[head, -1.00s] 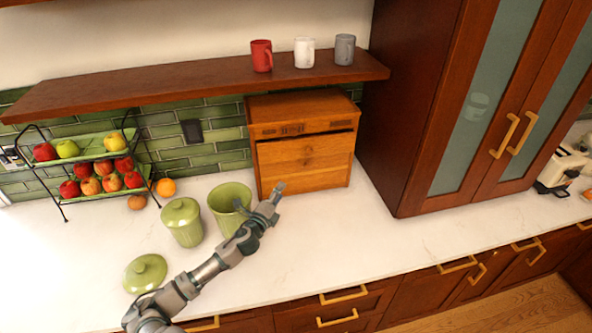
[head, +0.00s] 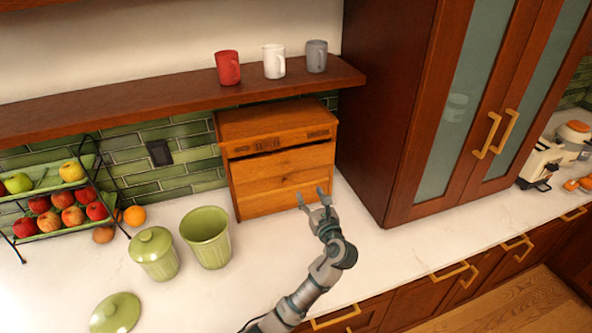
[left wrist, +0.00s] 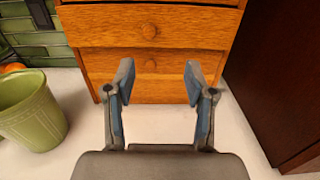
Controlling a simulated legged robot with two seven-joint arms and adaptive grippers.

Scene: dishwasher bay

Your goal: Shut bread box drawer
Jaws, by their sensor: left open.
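The wooden bread box (head: 278,165) stands on the counter under the shelf, against the green tiles. Its front carries a drawer (head: 285,170) with a dark gap along the top edge. In the left wrist view the upper drawer front (left wrist: 190,28) with a round knob appears to jut over the lower front (left wrist: 175,90), which also has a knob. My left gripper (head: 312,196) is open and empty at the box's lower right front; it also shows in the left wrist view (left wrist: 160,78), fingers pointing at the lower front. I cannot tell whether they touch. My right gripper is out of view.
A green open canister (head: 206,240), a lidded one (head: 154,254) and a loose lid (head: 115,314) stand left of the box. A tall cabinet (head: 395,120) bounds the right side. The shelf (head: 170,98) with three mugs overhangs. The counter before the box is otherwise clear.

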